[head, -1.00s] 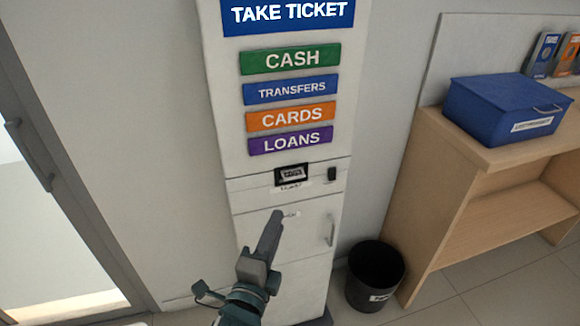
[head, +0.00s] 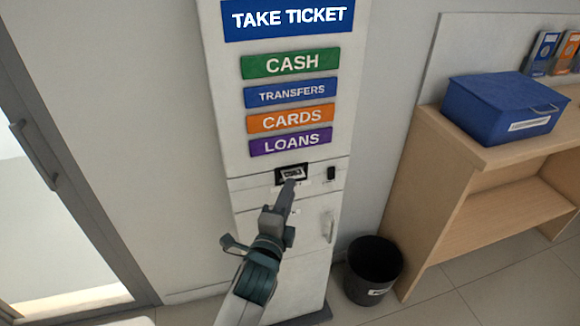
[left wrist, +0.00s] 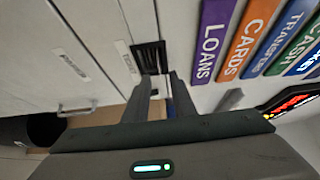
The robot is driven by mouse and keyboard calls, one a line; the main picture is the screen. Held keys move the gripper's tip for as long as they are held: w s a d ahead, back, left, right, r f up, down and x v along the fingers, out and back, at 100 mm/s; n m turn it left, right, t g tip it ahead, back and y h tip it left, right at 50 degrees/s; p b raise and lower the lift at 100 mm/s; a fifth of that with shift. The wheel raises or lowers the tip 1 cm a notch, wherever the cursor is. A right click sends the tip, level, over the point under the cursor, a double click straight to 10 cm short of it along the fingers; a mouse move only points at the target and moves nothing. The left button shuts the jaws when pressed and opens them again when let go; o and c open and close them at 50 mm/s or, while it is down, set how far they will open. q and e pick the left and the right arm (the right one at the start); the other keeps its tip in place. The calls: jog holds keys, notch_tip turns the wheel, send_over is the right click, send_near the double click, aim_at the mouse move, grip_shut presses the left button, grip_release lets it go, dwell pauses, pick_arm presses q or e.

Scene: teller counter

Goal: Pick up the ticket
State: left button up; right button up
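The ticket (head: 292,174) shows as a small pale printed piece in the dark-framed slot of the white ticket machine (head: 240,130). My left gripper (head: 290,183) is just below and in front of this slot, fingers pointing up at it. In the left wrist view, the two fingers (left wrist: 158,82) stand apart with a gap between them, and the dark slot (left wrist: 149,56) is just beyond their tips. I cannot make out the ticket there, and nothing is visibly held. My right gripper is not in view.
A small black fitting (head: 331,173) sits right of the slot. A cabinet door handle (head: 329,228) is below. A black bin (head: 374,270) and a wooden counter (head: 500,150) with a blue box (head: 503,108) stand to the right. A glass door (head: 50,190) is at the left.

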aim_at(295, 173)
pick_arm(q)
jog(key=p+x, duration=0.2)
jog(key=x, duration=0.3)
jog(key=shift+w, duration=0.15)
dwell(0.5)
grip_shut()
